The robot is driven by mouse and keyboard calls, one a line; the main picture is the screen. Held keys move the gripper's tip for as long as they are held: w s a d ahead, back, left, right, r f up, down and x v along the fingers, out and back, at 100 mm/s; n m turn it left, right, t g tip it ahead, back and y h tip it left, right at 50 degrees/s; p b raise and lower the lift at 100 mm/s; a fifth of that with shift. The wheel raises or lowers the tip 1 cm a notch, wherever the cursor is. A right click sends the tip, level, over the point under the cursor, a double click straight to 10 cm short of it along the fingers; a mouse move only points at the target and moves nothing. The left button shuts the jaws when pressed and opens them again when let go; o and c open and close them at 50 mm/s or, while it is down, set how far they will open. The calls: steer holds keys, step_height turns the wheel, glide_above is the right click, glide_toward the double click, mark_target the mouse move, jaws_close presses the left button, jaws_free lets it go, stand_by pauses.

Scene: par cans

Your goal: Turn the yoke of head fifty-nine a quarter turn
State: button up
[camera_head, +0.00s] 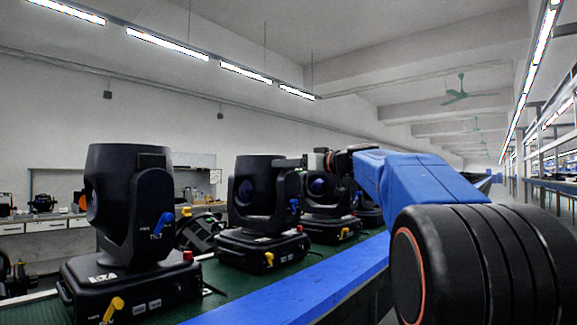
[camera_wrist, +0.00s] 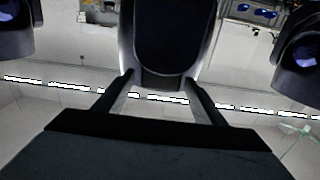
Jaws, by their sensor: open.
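Several black moving heads stand in a row on the bench. The nearest head (camera_head: 130,215) is at left, with a blue lever marked TILT on its yoke and a yellow lever on its base. The second head (camera_head: 258,205) also has a blue lever and a yellow lever; a third head (camera_head: 325,200) stands behind it. I cannot read which is fifty-nine. My gripper (camera_head: 290,162) reaches in from the right by the second head's top. In the wrist view my open gripper (camera_wrist: 160,80) has its fingers either side of a dark rounded head part (camera_wrist: 165,35); contact is unclear.
The heads stand on a green bench top (camera_head: 222,284) with a blue front rail (camera_head: 300,297). A workbench (camera_head: 45,228) with small gear runs along the back wall. An aisle with shelving (camera_head: 550,170) lies at right. Neighbouring heads stand close on both sides.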

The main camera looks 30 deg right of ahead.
steer(key=shift+w+a, duration=0.15)
steer(key=shift+w, duration=0.15)
steer(key=shift+c, duration=0.4)
steer(key=c, duration=1.4)
steer(key=shift+a, duration=0.1)
steer(key=shift+c, duration=0.2)
steer(key=shift+s+a, duration=0.1)
